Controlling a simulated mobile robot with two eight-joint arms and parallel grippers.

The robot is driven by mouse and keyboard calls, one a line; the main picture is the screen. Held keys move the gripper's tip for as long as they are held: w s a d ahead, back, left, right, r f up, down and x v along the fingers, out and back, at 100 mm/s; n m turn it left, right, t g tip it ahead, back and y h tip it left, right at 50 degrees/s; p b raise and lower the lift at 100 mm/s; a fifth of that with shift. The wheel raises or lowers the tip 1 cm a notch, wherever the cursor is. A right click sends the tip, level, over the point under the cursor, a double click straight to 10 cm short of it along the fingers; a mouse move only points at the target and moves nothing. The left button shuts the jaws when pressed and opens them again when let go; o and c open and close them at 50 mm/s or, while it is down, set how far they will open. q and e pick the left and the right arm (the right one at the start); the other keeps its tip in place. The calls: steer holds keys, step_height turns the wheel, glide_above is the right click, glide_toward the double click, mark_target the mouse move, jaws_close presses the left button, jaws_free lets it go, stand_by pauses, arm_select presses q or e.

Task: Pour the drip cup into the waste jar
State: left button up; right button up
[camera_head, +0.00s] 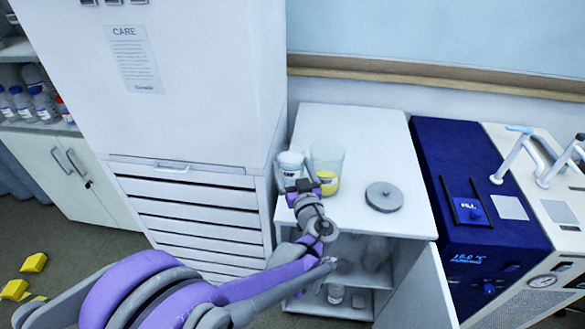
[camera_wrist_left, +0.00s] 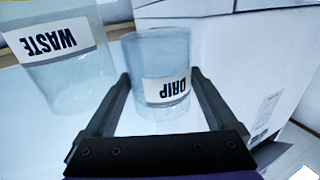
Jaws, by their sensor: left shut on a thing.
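The drip cup (camera_head: 290,160) is a small clear cup at the left of the white cabinet top. In the left wrist view the drip cup (camera_wrist_left: 164,55), with its white DRIP label, is between my left gripper's fingers. My left gripper (camera_head: 303,186) is shut on it; I cannot tell whether its base touches the cabinet top. The waste jar (camera_head: 328,156), larger and clear with yellow in its lower part, stands just right of the cup. Its WASTE label shows in the left wrist view on the jar (camera_wrist_left: 65,75). My right gripper is not in view.
A round grey lid (camera_head: 384,196) lies right of the jar on the cabinet top (camera_head: 360,125). The cabinet door (camera_head: 420,290) below stands open. A tall white unit (camera_head: 190,70) rises close on the left, and a blue instrument (camera_head: 465,165) stands to the right.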

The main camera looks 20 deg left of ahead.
arm_select(q)
steer(key=shift+w+d+r+m+p, duration=0.15)
steer(key=shift+r+m+p, duration=0.5)
steer(key=shift+r, duration=0.75)
steer(key=shift+w+d+r+m+p, duration=0.1)
steer(key=shift+r+m+p, duration=0.25)
steer(key=shift+r+p, duration=0.75)
steer(key=shift+w+d+r+m+b, duration=0.45)
steer(key=shift+w+r+m+b, duration=0.1)
steer(key=shift+m, duration=0.35)
steer(key=shift+w+d+r+m+p, duration=0.25)
steer(key=shift+m+p, duration=0.05)
steer(key=shift+m, duration=0.3)
steer(key=shift+d+r+m+g, duration=0.1)
steer(key=shift+r+m+g, duration=0.1)
steer(key=shift+m+g, duration=0.25)
